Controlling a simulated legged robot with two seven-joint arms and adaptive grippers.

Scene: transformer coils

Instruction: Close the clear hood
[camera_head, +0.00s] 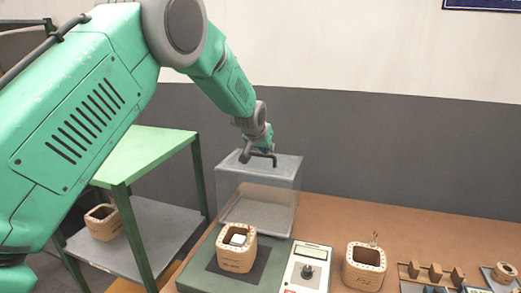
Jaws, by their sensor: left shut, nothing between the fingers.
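The clear hood (283,190) is a see-through box behind the coil at the back of the green tester base (199,272). It does not cover the coil. My left gripper (260,159) points down at the hood's top from above. It is shut and empty; I cannot tell whether it touches the hood. A tan coil (236,255) with a white piece in its opening stands upright on the dark pad (263,262) in front of the hood. My right gripper is out of view.
A meter with a knob (307,271) is right of the coil. Another coil (364,270) and a parts rack (431,274) stand further right on the brown bench (420,229). A green shelf cart (160,142) holding a coil (103,223) is at left.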

